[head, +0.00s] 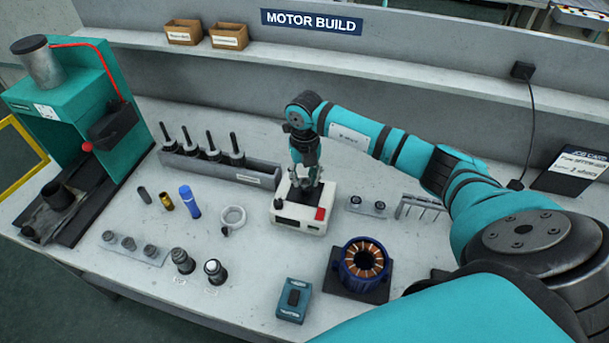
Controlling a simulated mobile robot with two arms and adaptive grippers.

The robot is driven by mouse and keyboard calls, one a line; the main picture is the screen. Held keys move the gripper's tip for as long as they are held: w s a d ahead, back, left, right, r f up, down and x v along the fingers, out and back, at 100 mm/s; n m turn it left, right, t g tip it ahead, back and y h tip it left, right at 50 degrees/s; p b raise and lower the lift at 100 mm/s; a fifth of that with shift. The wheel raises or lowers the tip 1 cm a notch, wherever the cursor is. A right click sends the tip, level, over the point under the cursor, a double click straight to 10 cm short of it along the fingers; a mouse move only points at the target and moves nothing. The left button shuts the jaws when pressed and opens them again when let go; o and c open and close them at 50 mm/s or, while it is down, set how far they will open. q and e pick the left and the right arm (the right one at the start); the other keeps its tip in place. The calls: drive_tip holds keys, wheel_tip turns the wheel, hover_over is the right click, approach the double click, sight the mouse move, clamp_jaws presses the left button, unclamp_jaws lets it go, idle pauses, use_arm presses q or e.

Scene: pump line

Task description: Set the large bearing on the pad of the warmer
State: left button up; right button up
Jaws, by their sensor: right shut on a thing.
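My right gripper (307,184) reaches down from above to the top of the warmer (290,212), a white box with a red switch at its front right corner. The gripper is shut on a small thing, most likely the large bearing. The fingers hide most of it, and its outline is too small to make out. I cannot tell whether the held thing touches the pad. My left gripper is not in view.
A holder with small dark bearings (367,207) and a rack of hex keys (420,207) stand right of the warmer. A white ring (233,217) lies left. A blue stator with copper windings (362,260) and a teal box (294,300) are in front. A green press (80,110) stands far left.

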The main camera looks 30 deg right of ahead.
drive_tip(key=shift+f+b, duration=0.55)
drive_tip(key=shift+f, duration=0.15)
idle(0.6)
drive_tip(key=o, duration=1.2)
drive_tip(key=shift+r+p, duration=2.15)
drive_tip(key=shift+r, duration=0.95)
drive_tip(key=shift+f, duration=0.15)
